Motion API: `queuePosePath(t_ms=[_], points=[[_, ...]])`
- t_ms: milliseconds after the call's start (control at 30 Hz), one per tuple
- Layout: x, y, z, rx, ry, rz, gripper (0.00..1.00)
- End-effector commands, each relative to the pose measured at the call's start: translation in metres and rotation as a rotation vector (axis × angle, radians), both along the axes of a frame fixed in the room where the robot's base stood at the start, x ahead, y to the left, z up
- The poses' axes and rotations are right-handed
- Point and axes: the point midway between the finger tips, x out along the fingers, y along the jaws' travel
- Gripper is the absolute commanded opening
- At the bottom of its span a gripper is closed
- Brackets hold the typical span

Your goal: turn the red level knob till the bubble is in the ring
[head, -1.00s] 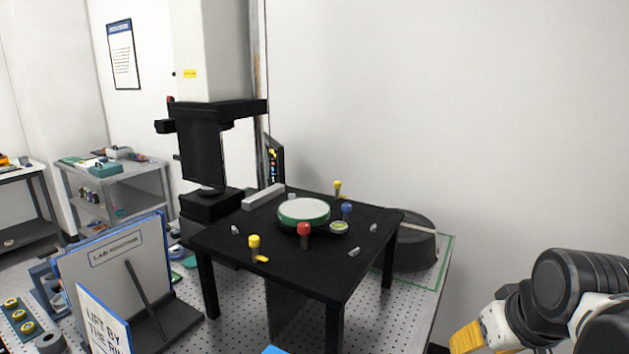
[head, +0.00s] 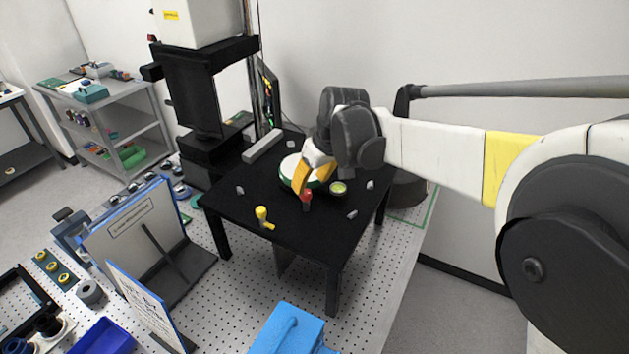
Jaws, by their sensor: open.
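The red level knob (head: 307,196) stands upright at the front edge of the round white-and-green plate (head: 288,168) on the black table. The small round level (head: 338,188) sits just right of the knob; its bubble and ring are too small to make out. My gripper (head: 301,188) reaches in from the right, its yellow-sided end pointing down just left of the red knob. Its jaws are open, and I cannot tell whether they touch the knob. My gripper and wrist hide much of the plate and the blue knob.
A yellow knob (head: 262,213) stands at the black table's (head: 300,235) front left. A grey bar (head: 262,145) lies at the back left, beside the tall black-and-white instrument (head: 190,90). A sign stand (head: 135,225) and blue box (head: 285,330) are in front.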

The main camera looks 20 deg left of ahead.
Motion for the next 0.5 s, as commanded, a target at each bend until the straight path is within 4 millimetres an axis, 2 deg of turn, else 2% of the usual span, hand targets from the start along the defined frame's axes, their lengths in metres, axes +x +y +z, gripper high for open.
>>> queuePosePath(t_ms=[200,333,500], points=[[0.007,0.014,-0.037,0.000,0.000,0.001,0.47],[0.009,0.018,-0.049,-0.001,-0.001,0.001,0.47],[0.010,0.020,-0.054,0.000,-0.001,0.000,0.47]])
